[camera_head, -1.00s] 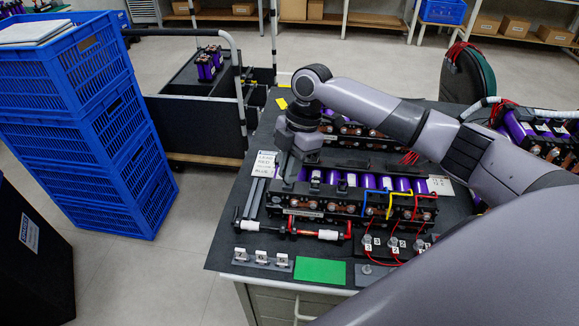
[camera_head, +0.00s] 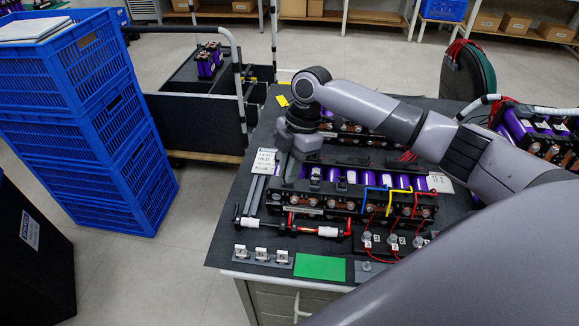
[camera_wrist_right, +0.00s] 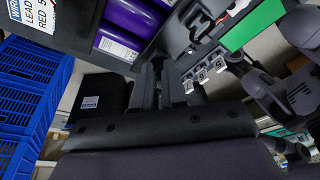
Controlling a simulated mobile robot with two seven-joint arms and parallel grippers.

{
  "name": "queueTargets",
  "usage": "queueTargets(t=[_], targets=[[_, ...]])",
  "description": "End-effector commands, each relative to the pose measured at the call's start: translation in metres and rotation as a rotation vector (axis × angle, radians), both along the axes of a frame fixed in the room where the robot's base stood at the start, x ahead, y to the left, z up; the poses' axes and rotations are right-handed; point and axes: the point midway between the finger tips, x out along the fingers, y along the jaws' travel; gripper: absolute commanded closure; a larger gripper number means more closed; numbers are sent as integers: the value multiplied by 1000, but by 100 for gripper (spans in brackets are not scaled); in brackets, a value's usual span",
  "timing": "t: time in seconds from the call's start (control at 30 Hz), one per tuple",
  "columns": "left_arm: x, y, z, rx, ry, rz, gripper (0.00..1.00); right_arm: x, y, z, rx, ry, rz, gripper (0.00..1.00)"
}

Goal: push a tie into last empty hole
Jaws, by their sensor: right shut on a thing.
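My right gripper (camera_head: 294,168) points down at the left end of the near battery pack (camera_head: 340,208), a black frame with purple cells and copper terminals. In the right wrist view its dark fingers (camera_wrist_right: 160,72) are close together beside purple cells (camera_wrist_right: 118,47). It is shut on a small dark thing, most likely the tie; little of it shows between the fingers. The hole cannot be made out; my gripper and arm cover part of the pack. Blue, yellow and red leads (camera_head: 388,198) arch over the pack's right part. My left gripper is not in view.
A red-and-black bar tool with white sleeves (camera_head: 328,231) lies before the pack. Numbered tags (camera_head: 262,254) and a green card (camera_head: 320,268) are at the front edge. Another pack (camera_head: 350,131) stands behind. Blue crates (camera_head: 95,150) and a trolley (camera_head: 200,120) stand left of the table.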

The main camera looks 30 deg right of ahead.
Motion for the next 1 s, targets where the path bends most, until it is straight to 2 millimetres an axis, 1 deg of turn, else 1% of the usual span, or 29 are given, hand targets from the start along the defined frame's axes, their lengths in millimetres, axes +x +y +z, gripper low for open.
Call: queueTargets(t=[0.27, 0.3, 0.33, 0.37, 0.63, 0.7, 0.77, 1.0], targets=[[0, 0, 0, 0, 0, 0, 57, -1, 0, -1, -1, 2, 1, 100], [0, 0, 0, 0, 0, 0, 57, -1, 0, -1, -1, 3, 1, 75], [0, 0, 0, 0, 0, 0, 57, -1, 0, -2, -1, 3, 1, 66], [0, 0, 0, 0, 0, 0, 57, -1, 0, -1, -1, 3, 1, 59], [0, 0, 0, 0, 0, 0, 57, 0, 0, -1, 0, 1, 0, 59], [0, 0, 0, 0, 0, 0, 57, 0, -1, 3, 0, 0, 0, 59], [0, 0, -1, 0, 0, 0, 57, 1, -3, 9, 0, -2, -1, 59], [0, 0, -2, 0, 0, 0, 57, 2, -13, 46, -1, -2, -1, 59]])
